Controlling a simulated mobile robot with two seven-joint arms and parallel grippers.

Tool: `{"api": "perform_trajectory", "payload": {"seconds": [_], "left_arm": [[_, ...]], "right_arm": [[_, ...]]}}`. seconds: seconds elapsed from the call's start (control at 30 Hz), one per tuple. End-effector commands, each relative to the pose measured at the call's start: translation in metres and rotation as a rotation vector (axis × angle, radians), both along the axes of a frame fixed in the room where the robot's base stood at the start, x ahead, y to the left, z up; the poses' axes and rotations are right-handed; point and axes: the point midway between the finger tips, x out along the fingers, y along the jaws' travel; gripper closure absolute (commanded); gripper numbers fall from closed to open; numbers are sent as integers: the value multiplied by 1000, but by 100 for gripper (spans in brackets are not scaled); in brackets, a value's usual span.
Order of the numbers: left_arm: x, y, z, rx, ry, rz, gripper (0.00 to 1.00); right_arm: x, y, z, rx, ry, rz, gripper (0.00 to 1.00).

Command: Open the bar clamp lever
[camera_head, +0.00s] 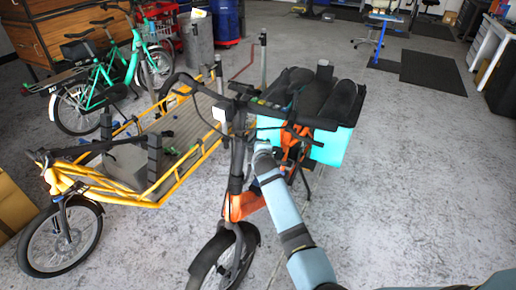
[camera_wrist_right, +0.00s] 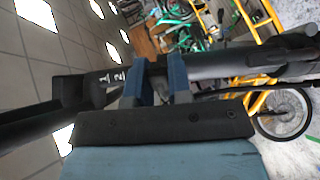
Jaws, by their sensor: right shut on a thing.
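The orange cargo bike (camera_head: 243,205) stands in the middle of the head view, with its dark handlebar stem (camera_head: 237,165) upright. My right arm reaches up to the stem from the lower right, and its gripper (camera_wrist_right: 155,78) sits close against the bar area. In the right wrist view its two blue fingers are shut on a small dark part, apparently the bar clamp lever (camera_wrist_right: 156,72). Most of the lever is hidden by the fingers, so its angle is unclear. My left gripper is out of view.
A teal box with black seats (camera_head: 330,145) is right behind the handlebar. A yellow cargo bike (camera_head: 170,185) stands close on the left, and green bikes (camera_head: 130,62) are farther back.

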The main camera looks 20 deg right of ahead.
Motion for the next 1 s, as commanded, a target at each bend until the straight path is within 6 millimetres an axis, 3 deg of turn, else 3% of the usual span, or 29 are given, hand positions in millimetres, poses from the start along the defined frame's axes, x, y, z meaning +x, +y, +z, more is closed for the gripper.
{"api": "perform_trajectory", "payload": {"seconds": [0.43, 0.47, 0.53, 0.57, 1.0], "left_arm": [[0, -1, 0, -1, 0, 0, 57], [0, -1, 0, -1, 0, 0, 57], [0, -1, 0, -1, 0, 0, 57], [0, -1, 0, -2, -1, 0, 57], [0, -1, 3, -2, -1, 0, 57]], "right_arm": [[0, 0, -1, -1, 2, 0, 100], [0, 0, -1, -1, 2, 0, 74], [0, 0, -1, 0, 2, -1, 58], [0, 0, -1, 0, 1, -1, 55], [0, -1, 2, 0, 0, -1, 55]]}}
